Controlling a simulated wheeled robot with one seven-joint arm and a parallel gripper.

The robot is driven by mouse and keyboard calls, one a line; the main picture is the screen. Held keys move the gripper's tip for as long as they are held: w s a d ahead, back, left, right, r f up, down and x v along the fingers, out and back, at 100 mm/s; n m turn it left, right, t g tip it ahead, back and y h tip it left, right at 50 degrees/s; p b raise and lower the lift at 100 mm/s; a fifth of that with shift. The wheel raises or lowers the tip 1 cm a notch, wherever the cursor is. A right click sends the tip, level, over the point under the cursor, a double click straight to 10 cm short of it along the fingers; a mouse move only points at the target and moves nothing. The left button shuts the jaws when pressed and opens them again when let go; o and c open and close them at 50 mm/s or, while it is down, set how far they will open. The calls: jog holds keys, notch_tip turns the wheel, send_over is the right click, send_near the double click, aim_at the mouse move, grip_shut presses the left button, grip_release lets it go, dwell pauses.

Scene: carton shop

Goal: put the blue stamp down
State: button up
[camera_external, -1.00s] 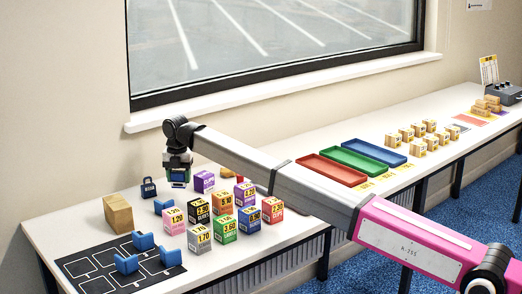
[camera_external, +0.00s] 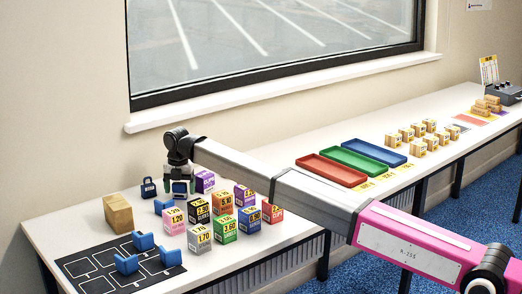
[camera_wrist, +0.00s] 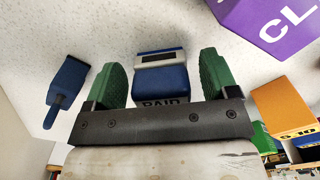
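The blue stamp (camera_external: 180,188) stands upright on the white table, behind the pink and black cartons. In the wrist view the stamp (camera_wrist: 161,78) shows a blue body marked PAID and a pale end with a dark strip. My gripper (camera_external: 179,190) is low over the table. Its green fingers are spread on either side of the stamp. In the wrist view the gripper (camera_wrist: 164,78) shows a narrow gap on the stamp's left and a wider one on its right. The stamp's near end is partly hidden by the gripper body.
A purple carton (camera_external: 204,182) is close on the right, with several coloured cartons in front. A brown block (camera_external: 118,214) and a black mat (camera_external: 84,268) with blue holders lie front left. Coloured trays (camera_external: 330,170) stand farther right.

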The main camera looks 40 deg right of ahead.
aim_at(179, 182)
jog(key=shift+r, duration=0.15)
notch_tip(179, 182, up, 12)
dwell(0.5)
